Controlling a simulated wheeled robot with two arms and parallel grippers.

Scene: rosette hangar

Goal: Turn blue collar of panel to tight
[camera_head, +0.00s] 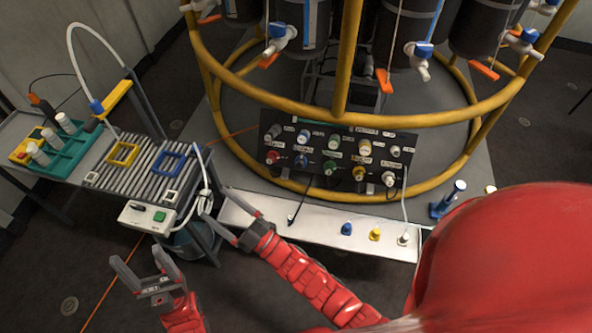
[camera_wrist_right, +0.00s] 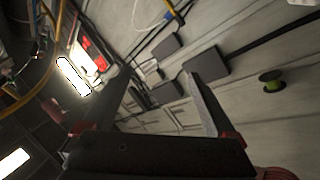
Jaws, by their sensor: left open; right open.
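The black panel (camera_head: 345,152) leans at the front of the yellow ring frame and carries two rows of coloured collars. How far either is turned is too small to tell. My right gripper (camera_head: 216,205) is open and empty, left of the panel and apart from it. Its open fingers also show in the right wrist view (camera_wrist_right: 150,88). My left gripper (camera_head: 139,257) is open and empty, at lower left, away from the panel.
A white board (camera_head: 330,232) with blue, yellow and white fittings lies before the panel. A slatted bench (camera_head: 145,165) with a white control box (camera_head: 148,216) stands left, near my grippers. A blue stand (camera_head: 448,202) is at right.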

